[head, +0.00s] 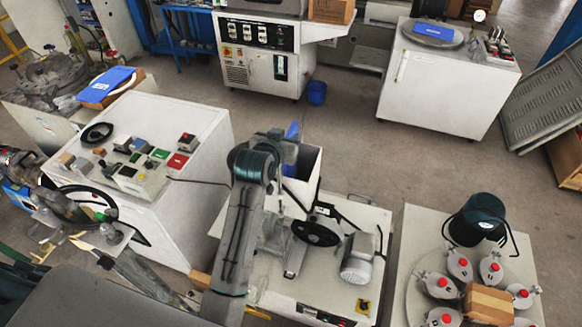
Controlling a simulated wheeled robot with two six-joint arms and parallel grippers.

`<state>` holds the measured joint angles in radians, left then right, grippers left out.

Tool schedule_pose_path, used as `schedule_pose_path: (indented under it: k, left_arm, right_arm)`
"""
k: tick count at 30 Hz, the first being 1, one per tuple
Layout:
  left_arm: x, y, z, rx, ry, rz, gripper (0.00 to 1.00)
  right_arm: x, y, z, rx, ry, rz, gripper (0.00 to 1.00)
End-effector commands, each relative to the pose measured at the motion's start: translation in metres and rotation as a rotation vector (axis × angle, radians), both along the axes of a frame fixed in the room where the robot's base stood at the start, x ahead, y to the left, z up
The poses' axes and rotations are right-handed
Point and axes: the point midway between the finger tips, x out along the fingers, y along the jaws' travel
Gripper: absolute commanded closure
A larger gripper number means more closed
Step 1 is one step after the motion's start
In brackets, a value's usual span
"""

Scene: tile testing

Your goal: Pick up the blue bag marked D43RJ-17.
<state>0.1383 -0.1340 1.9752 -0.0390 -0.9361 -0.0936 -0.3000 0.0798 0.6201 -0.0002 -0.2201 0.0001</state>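One blue bag (107,84) lies flat on a cardboard box at the upper left. Another blue bag (434,31) lies flat on a round plate on the white cabinet at the upper right. Their markings are too small to read. My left arm rises in the middle, and its gripper (283,152) is over the white hopper (306,182), partly hidden by the wrist. Something narrow and blue (292,132) shows beside the gripper; I cannot tell whether it is held. Whether the fingers are open or shut is not clear. My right gripper is not in view.
A white control cabinet (205,130) stands left of the hopper machine with its motor (358,262). A table at the lower right holds a black bucket (478,220), red-topped containers and a small cardboard box (488,303).

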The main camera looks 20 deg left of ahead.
Motion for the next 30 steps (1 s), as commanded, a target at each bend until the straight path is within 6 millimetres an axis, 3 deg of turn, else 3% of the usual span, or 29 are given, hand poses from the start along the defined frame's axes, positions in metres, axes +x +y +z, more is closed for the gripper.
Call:
schedule_pose_path:
  k: [3,9,17,23,30]
  left_arm:
    - [0.016,-0.003,0.001,0.000,0.003,0.000,0.66]
    - [0.033,-0.003,-0.010,0.001,0.001,0.000,0.66]
    - [0.035,-0.003,-0.012,0.000,0.000,0.000,0.66]
    - [0.035,-0.003,-0.012,0.000,0.000,0.000,1.00]
    - [0.035,-0.003,-0.012,0.000,-0.001,0.000,1.00]
  right_arm:
    - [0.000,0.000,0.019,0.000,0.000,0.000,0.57]
    - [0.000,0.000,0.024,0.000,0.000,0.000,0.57]
    - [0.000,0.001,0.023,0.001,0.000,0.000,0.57]
    - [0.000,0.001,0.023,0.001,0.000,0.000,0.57]
    - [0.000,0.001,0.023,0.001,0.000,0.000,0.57]
